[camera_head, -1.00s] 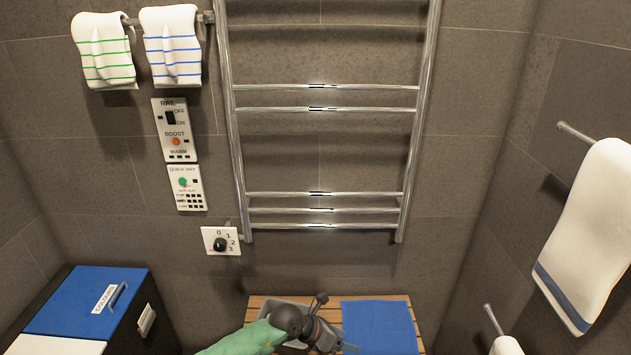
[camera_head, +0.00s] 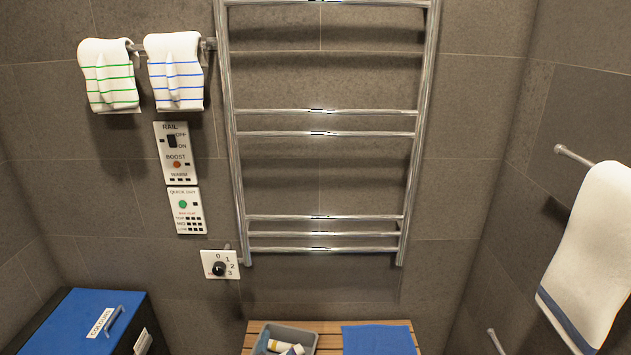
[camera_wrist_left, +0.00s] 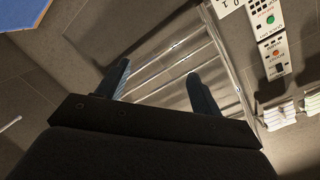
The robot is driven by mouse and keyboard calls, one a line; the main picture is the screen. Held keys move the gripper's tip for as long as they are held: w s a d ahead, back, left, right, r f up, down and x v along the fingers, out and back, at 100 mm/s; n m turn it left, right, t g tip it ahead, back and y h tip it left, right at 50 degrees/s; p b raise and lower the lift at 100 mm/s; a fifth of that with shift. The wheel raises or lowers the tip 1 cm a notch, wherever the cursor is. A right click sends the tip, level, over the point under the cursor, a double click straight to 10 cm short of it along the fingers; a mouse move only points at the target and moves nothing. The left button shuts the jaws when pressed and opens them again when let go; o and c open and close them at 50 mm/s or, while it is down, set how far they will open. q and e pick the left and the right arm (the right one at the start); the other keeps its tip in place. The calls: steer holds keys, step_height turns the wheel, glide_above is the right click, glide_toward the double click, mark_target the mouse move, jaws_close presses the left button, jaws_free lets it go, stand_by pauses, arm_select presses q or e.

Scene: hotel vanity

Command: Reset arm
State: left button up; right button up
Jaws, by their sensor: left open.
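My left gripper (camera_wrist_left: 158,70) shows in the left wrist view, its two dark fingers spread apart with nothing between them. Beyond the fingers in that view are the rungs of the heated rail (camera_wrist_left: 178,45). No gripper shows in the head view, and my right gripper is in neither view.
In the head view the chrome rail (camera_head: 320,217) is empty. A grey tray (camera_head: 302,334) with small items and a blue cloth (camera_head: 378,340) lie on a slatted wooden bench (camera_head: 330,326). A blue-lidded box (camera_head: 75,318) stands left, a white towel (camera_head: 588,250) hangs right.

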arm_select(q)
steer(key=s+a+f+n+g+y, duration=0.1)
steer(key=s+a+f+n+g, duration=0.3)
steer(key=s, duration=0.3)
steer(key=s+a+f+n+g, duration=0.2)
steer(key=s+a+f+g, duration=0.15)
steer(key=s+f, duration=0.35)
steer(key=s+f+n+g+h, duration=0.2)
steer(key=s+g, duration=0.5)
steer(key=s, duration=0.8)
steer(key=shift+s+d, duration=0.15)
steer(key=shift+s, duration=0.1)
steer(key=shift+w+r, duration=0.1)
steer(key=shift+c, duration=0.5)
